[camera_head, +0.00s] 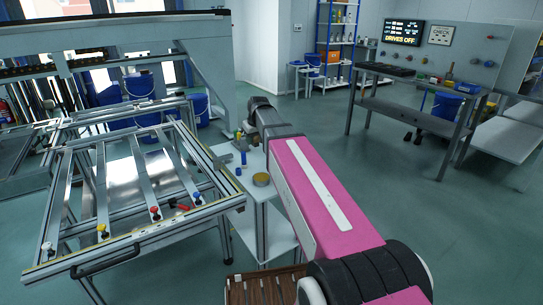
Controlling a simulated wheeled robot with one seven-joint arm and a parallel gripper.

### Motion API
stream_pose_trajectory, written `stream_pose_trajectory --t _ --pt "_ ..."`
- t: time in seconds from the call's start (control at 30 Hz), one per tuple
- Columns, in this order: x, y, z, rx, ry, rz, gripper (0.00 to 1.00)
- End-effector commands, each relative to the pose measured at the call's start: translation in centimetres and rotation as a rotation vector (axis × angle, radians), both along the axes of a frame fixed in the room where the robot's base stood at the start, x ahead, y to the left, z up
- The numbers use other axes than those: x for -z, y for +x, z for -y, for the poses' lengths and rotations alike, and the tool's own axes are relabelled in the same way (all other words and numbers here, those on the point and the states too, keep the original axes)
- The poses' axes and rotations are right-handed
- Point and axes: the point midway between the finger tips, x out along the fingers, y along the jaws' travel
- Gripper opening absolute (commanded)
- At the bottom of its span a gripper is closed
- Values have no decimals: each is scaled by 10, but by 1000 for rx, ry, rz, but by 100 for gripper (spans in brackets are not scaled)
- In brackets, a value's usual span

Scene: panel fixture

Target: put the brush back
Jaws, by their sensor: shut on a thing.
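My arm reaches forward from the lower right, with a pink link and dark grey wrist links beyond it. Its far end is over the back of a small white side table (262,222). My gripper is not visible; the arm's own links seem to hide it. I cannot make out a brush anywhere in this view. On the side table stand a blue cylinder (238,171), a round tan-topped tin (261,180) and small green and yellow items (240,136), too small to tell apart.
A metal frame table (128,243) with coloured knobs and a red-handled item (180,207) stands at left, close to the side table. A slatted brown surface (262,291) is at bottom centre. A grey bench (411,114) stands at right. Green floor between is clear.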

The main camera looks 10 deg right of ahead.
Motion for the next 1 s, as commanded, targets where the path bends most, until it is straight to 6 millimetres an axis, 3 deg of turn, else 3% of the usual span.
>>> stream_pose_trajectory --t 0.2,0.4,0.67,1.0 --pt "27 16 44 4 1 -1 0" --pt "46 26 73 2 0 -1 0" --pt "57 28 83 1 1 0 0" --pt "92 28 83 1 0 0 0"
